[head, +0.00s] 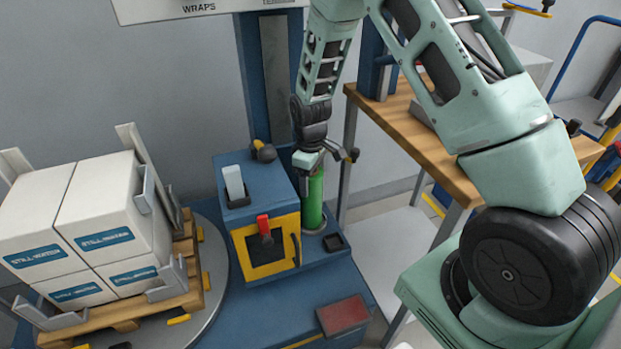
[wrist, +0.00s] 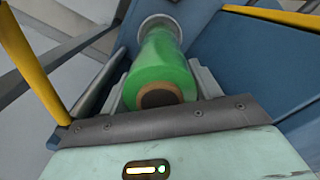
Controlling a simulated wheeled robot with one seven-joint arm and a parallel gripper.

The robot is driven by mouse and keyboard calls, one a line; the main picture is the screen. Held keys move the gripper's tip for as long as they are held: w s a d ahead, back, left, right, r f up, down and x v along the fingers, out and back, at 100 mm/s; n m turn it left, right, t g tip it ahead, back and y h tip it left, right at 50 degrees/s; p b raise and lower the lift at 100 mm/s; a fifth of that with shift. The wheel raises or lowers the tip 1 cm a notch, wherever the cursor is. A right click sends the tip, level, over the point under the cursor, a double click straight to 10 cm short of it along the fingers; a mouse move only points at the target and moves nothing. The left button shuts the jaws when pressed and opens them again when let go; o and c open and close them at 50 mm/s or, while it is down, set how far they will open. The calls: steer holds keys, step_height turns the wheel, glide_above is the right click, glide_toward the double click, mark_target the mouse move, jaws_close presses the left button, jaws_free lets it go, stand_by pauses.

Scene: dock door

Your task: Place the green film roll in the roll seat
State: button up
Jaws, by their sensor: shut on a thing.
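The green film roll (head: 315,202) stands roughly upright beside the blue control box. My gripper (head: 312,160) is shut on its upper part, and the roll also shows in the wrist view (wrist: 163,65) with its brown core end towards the camera. The roll seat (head: 321,227) is a grey ring on the blue machine base, at the roll's lower end. In the wrist view the seat's pale ring (wrist: 158,17) surrounds the far end of the roll. I cannot tell how deep the roll sits in it.
The blue box with a yellow-framed panel and red switch (head: 264,229) stands close left of the roll. Wrapped white boxes (head: 88,225) sit on a pallet on the turntable at left. A wooden-topped table (head: 415,135) stands at right behind the gripper.

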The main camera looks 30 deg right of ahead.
steer(key=o, duration=1.8)
steer(key=shift+f, duration=0.1)
steer(key=shift+r+p, duration=0.35)
steer(key=shift+r, duration=3.55)
